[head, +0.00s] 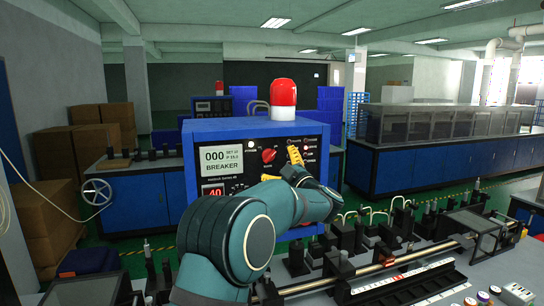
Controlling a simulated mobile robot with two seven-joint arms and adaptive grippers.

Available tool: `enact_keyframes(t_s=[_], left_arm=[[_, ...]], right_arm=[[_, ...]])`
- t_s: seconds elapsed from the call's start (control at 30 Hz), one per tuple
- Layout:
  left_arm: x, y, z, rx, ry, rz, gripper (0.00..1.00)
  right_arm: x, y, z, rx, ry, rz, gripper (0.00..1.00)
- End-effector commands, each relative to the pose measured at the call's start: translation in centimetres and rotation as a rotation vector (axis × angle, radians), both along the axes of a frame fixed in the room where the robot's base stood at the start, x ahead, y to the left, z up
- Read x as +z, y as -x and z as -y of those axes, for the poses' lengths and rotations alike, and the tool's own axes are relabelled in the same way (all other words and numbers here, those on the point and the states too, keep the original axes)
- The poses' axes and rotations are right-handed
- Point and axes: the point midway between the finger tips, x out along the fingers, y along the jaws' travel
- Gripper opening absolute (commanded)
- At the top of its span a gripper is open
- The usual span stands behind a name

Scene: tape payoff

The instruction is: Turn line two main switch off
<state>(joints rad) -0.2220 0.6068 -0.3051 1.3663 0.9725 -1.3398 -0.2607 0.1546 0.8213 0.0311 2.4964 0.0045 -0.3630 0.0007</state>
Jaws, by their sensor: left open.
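A blue control box (236,132) stands ahead with a dark front panel. A red rotary switch (269,155) sits in the middle of that panel; its markings are too small to read, so I cannot tell its setting or which line it serves. A display (221,160) left of it reads "000" and "BREAKER", and a red readout (214,191) below shows "40". My left gripper (283,166) is open, its yellow fingers in front of the panel just right of and below the red switch. I cannot tell whether it touches the panel. My arm hides the panel's lower right. My right gripper is not in view.
A red beacon (283,98) stands on the box. A machine bench with rails and dark clamps (345,267) fills the foreground right. A long blue cabinet with clear covers (432,160) stands behind at right. Cardboard boxes (98,140) are stacked at left.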

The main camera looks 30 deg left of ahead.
Motion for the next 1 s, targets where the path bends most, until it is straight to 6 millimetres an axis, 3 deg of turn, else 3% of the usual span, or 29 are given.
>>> enact_keyframes(t_s=[0.23, 0.63, 0.83, 1.0], left_arm=[[0.8, -1.2, -2.6, 0.000, 0.000, 0.000, 0.83], [0.9, -1.4, -3.1, 0.000, 0.000, 0.000, 0.82], [0.9, -1.4, -3.1, -0.001, 0.001, 0.000, 0.13], [0.9, -1.4, -3.1, 0.000, 0.002, 0.003, 0.13]], right_arm=[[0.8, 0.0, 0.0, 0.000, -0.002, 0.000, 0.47], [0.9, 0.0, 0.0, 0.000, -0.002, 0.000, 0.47], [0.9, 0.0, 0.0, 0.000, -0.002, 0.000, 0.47], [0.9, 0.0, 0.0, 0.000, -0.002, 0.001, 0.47]])
